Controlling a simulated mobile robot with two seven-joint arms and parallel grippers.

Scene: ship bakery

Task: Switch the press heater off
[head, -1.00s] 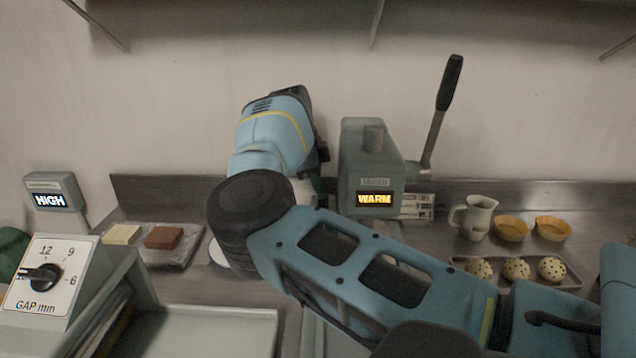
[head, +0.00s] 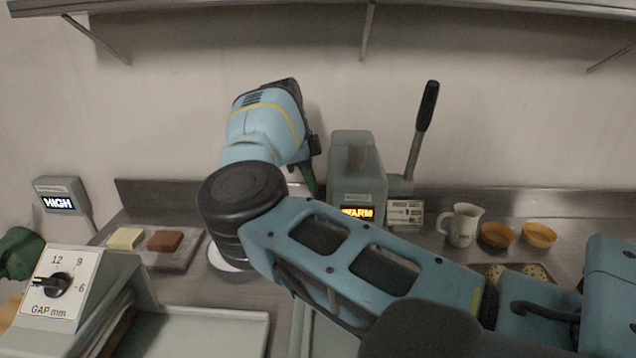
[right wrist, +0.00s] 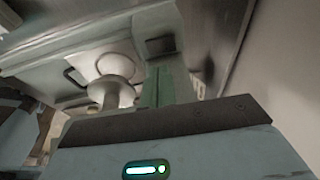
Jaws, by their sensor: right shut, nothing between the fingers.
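The press (head: 357,165) is a grey-green box with a long black-handled lever (head: 424,110) on its right side, standing against the back wall. Its lit amber display (head: 357,212) reads WARM, its lower edge cut off by my right arm. My right gripper (head: 309,180) is just left of the press, with its green fingers shut and empty, pointing down. In the right wrist view the shut fingers (right wrist: 166,82) show beside pale rounded metal parts; I cannot tell whether they touch anything. I cannot make out a heater switch. My left gripper is not in view.
A GAP mm dial (head: 60,284) and a HIGH display (head: 59,203) stand at left. A tray with two blocks (head: 165,241) lies behind the dial unit. A jug (head: 461,225), orange bowls (head: 539,235) and a tray of dotted balls (head: 535,272) are at right. A shelf (head: 300,8) hangs above.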

